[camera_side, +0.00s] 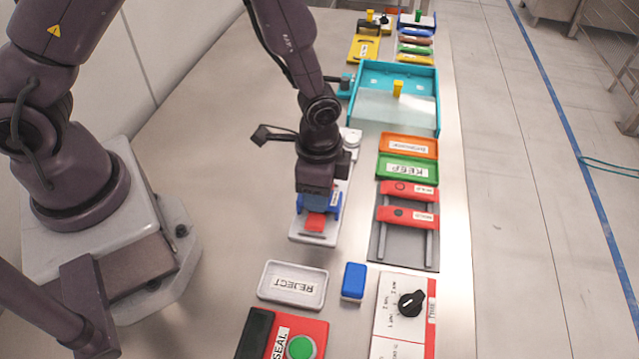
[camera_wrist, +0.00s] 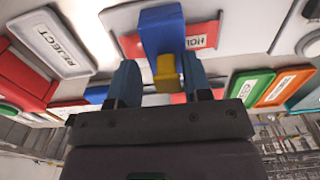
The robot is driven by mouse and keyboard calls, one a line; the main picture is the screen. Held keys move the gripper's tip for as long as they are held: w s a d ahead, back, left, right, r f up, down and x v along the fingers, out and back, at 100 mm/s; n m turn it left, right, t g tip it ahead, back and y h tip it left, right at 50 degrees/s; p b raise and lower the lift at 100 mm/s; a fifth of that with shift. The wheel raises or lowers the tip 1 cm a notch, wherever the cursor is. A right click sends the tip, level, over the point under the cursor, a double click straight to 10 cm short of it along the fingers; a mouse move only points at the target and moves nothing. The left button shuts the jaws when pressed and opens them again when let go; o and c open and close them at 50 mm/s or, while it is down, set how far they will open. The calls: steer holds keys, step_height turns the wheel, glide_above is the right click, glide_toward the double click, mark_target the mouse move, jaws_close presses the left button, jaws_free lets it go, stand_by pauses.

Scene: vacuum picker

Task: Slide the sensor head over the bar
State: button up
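A blue block with a yellow knob (camera_wrist: 166,72), which looks like the sensor head (camera_wrist: 162,30), is in the middle of the wrist view. My gripper (camera_wrist: 160,78) has its two fingers apart, one on each side of the knob; a small gap shows at the left finger. In the side view my gripper (camera_side: 318,194) points down over a white base (camera_side: 315,239) with a red piece (camera_side: 315,223) on it. Blue parts show beside the fingertips, and the gripper hides much of them. I cannot tell for sure which part is the bar.
A REJECT tray (camera_side: 293,286) and a blue block (camera_side: 353,281) lie nearer the camera. A grey rack with red sliders (camera_side: 407,217) stands to the right, with green (camera_side: 403,169) and orange (camera_side: 408,145) trays behind it. The table left of the gripper is clear.

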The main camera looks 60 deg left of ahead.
steer(key=shift+a, duration=0.1)
step_height(320, 180, up, 13)
stand_by(0.5)
steer(key=s+a+r+n+t, duration=0.2)
steer(key=s+a+r+n, duration=0.2)
steer(key=s+r, duration=0.2)
steer(key=s+a+r+n+t, duration=0.3)
steer(key=s+a+r+n, duration=0.2)
steer(key=r, duration=0.6)
steer(key=shift+s+a+t, duration=0.15)
steer(key=shift+s+t, duration=0.15)
steer(key=shift+s, duration=0.35)
